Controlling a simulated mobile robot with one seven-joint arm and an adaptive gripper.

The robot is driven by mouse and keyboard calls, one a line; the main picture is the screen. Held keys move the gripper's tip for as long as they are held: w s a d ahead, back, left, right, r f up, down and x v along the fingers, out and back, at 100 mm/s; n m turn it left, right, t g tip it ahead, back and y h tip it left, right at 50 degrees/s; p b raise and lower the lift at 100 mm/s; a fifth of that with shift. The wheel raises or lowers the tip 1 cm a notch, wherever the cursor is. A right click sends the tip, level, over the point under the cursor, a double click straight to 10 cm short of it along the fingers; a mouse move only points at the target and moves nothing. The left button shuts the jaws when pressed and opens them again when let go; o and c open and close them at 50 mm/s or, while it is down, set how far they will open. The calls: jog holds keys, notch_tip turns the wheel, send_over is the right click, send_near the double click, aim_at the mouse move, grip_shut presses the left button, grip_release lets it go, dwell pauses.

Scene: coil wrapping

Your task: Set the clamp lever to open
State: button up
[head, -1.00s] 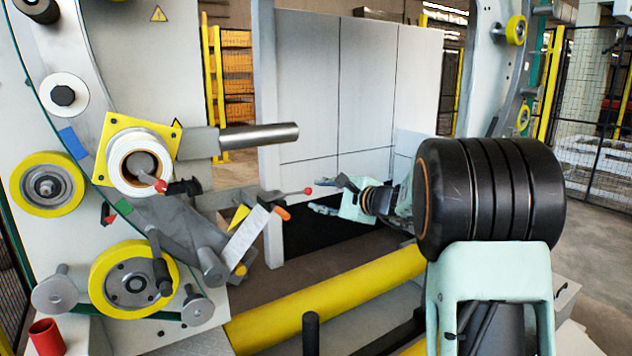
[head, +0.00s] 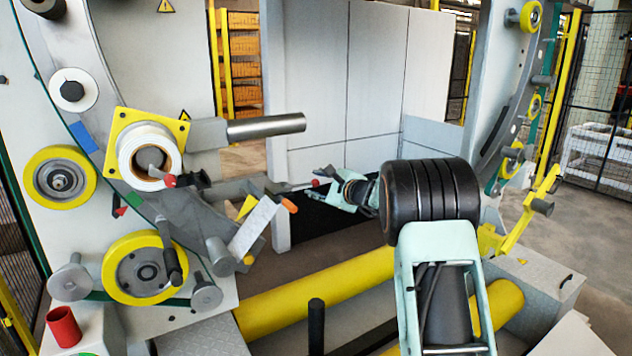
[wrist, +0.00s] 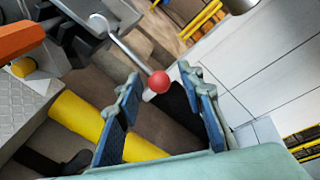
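A metal lever rod with a red ball knob (wrist: 159,82) points toward my gripper in the wrist view. In the head view its red knob (head: 315,183) is just at my fingertips. My gripper (wrist: 161,90) is open, with one finger on each side of the knob's line. The knob appears between the fingertips, and no clear grip on it shows. In the head view my gripper (head: 326,188) reaches left toward the knob. The rod's far end runs to grey machine parts (wrist: 85,30).
An orange-tipped part (head: 288,205) stands close to the left of the lever; its orange end (wrist: 20,40) fills the wrist view's left edge. A second red knob (head: 170,180) sits by the white roll (head: 145,140). A yellow roller (head: 320,285) lies below.

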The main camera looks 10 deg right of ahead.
jog(key=shift+w+a, duration=0.1)
jog(key=shift+w, duration=0.05)
grip_shut()
dwell(0.4)
